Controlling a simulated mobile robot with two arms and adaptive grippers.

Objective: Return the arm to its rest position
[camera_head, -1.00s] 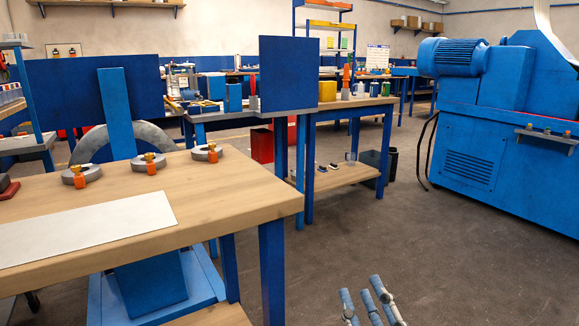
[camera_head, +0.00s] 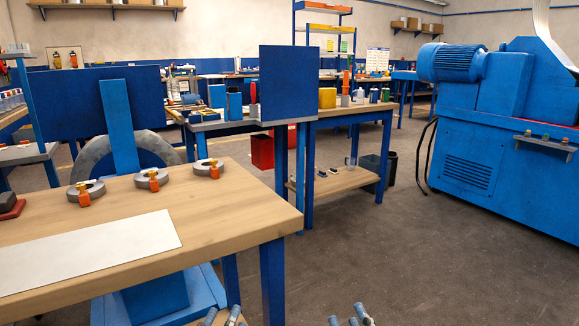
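My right gripper (camera_head: 348,318) shows at the bottom edge, right of the middle. Only a few grey-blue tips are in view, and the rest is cut off by the frame. A similar small part, which looks like my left gripper (camera_head: 223,317), shows at the bottom edge left of the middle. Both are low, in front of the wooden table (camera_head: 225,205). I see nothing held in either, but too little shows to tell whether they are open or shut.
The table holds a white sheet (camera_head: 90,250) and three grey rings with orange clamps (camera_head: 153,180). Its right corner and blue leg (camera_head: 272,280) stand near my grippers. A blue machine (camera_head: 480,165) stands at the right. The floor (camera_head: 430,260) between is clear.

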